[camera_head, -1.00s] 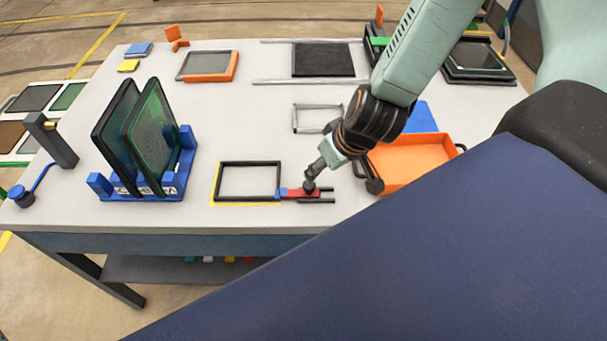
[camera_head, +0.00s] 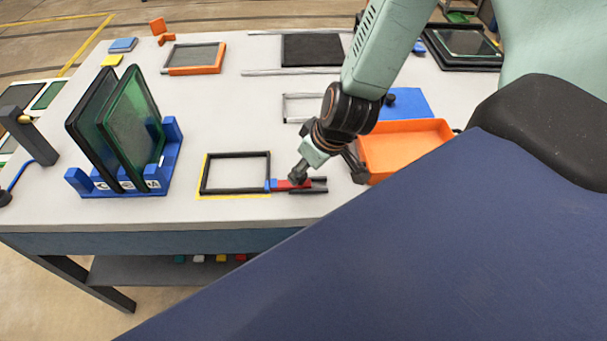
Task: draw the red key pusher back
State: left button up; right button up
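The red key pusher (camera_head: 284,185) is a small red block with a blue tip (camera_head: 271,185) at its left end. It sits between short dark rails (camera_head: 318,191) just right of a black rectangular frame (camera_head: 236,155). The blue tip is at the frame's lower right corner. My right gripper (camera_head: 299,175) comes down from the upper right, its dark tip over and seemingly touching the pusher's right part. A dark piece beside the orange tray may be another finger, so its opening is unclear. My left gripper is out of view.
An orange tray (camera_head: 409,132) stands right of the pusher, with a blue panel behind it. A blue rack (camera_head: 95,188) holds upright dark and green panes at the left. An empty grey frame (camera_head: 285,108) lies behind. The table front is clear.

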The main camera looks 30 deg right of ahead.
jog(key=shift+b+x, duration=0.4)
jog(key=shift+x, duration=0.4)
jog(key=shift+w+f, duration=0.2)
jog(key=shift+f, duration=0.1)
jog(key=shift+s, duration=0.1)
jog(key=shift+a+r, duration=0.1)
jog(key=shift+r, duration=0.05)
jog(key=shift+c, duration=1.2)
jog(key=c, duration=0.5)
grip_shut()
